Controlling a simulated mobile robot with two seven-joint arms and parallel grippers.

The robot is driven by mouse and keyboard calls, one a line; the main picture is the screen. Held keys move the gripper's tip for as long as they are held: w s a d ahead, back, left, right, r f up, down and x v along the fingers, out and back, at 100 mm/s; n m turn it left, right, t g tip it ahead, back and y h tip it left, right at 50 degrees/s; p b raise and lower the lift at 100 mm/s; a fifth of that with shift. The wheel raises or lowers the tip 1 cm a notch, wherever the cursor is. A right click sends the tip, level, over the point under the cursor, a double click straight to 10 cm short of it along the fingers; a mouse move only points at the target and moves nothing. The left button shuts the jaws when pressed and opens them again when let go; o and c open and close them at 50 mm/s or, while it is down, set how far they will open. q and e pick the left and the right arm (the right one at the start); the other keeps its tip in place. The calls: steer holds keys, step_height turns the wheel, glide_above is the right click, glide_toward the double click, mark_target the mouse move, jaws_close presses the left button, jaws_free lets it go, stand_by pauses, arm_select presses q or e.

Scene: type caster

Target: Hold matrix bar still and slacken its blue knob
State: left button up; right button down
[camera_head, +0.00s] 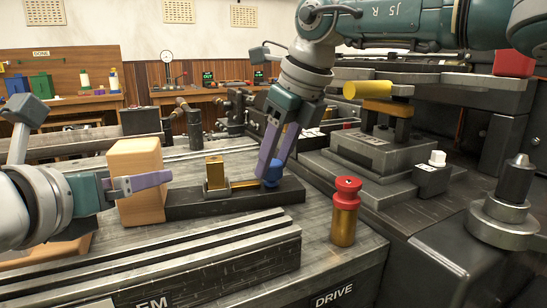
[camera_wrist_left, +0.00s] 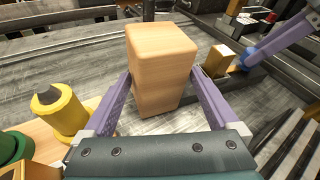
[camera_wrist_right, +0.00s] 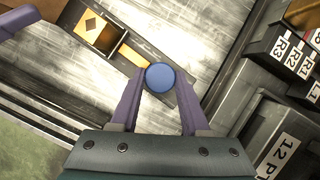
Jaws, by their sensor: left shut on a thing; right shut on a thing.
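The matrix bar, a long dark bar (camera_head: 235,200) with a brass block (camera_head: 215,173) and a brass strip on it, lies on the grey metal bed. Its blue knob (camera_head: 272,174) is near its right part. A tall light wooden block (camera_head: 138,180) stands upright at the bar's left end. My left gripper (camera_wrist_left: 160,76) is shut on the wooden block, one finger on each side. My right gripper (camera_head: 270,168) points down and is shut on the blue knob; the round knob top (camera_wrist_right: 160,76) shows between its fingertips. The head view partly hides the knob behind the fingers.
A brass cylinder with a red cap (camera_head: 345,212) stands right of the bar. A ridged rail (camera_head: 200,262) runs along the front. A stepped machine block (camera_head: 370,165) is at the right.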

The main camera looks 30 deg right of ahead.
arm_select(q)
steer(key=shift+d, duration=0.15)
arm_select(e)
steer(key=shift+w+n+g+y, duration=0.1)
steer(key=shift+n+g+y, duration=0.3)
steer(key=shift+n, duration=1.2)
steer(key=shift+c, duration=1.9)
jaws_free()
steer(key=shift+d, duration=0.1)
steer(key=shift+r, duration=0.1)
steer(key=v, duration=1.1)
steer(key=shift+s+d+r, duration=0.2)
steer(key=shift+d+r, duration=0.05)
steer(key=shift+r, duration=0.1)
arm_select(q)
steer(key=o, duration=1)
